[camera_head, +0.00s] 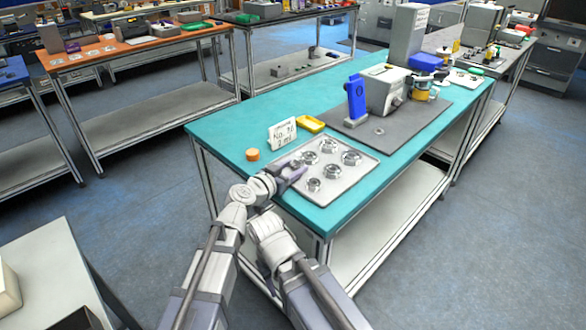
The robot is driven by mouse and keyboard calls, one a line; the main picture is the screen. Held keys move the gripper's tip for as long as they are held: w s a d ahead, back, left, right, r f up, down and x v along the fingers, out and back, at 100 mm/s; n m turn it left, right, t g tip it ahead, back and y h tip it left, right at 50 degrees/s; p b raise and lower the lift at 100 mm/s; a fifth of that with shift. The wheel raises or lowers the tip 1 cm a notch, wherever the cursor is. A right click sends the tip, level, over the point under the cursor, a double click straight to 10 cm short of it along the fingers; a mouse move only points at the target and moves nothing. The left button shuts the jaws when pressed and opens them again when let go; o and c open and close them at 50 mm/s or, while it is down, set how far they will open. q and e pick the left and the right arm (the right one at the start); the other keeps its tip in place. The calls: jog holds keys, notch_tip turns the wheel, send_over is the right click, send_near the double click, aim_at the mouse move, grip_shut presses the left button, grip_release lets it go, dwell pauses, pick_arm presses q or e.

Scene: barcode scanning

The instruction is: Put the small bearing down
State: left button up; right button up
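My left gripper (294,170) is at the left edge of a grey metal tray (343,188), low over it or touching it. Its fingers are small and partly blurred, so I cannot tell whether they are open or shut, or hold a bearing. Several round silver bearings sit apart in the tray, such as one at its far side (330,145), one at its right (351,158) and one at its near side (314,184). A small round metal piece (379,131), perhaps a small bearing, lies on the dark grey mat (415,125). My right gripper does not show.
The teal table (240,118) also holds a white label sign (283,134), a yellow box (311,124), an orange round piece (253,154), a blue upright device (355,100) and a grey machine (384,90). The table's left part is clear.

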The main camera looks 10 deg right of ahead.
pick_arm(q)
jog(key=o, duration=0.3)
jog(key=shift+r, duration=0.2)
jog(key=p+v, duration=0.1)
jog(key=v, duration=0.6)
jog(key=shift+s+a+p, duration=0.15)
jog(key=shift+a+p, duration=0.05)
jog(key=shift+p, duration=0.2)
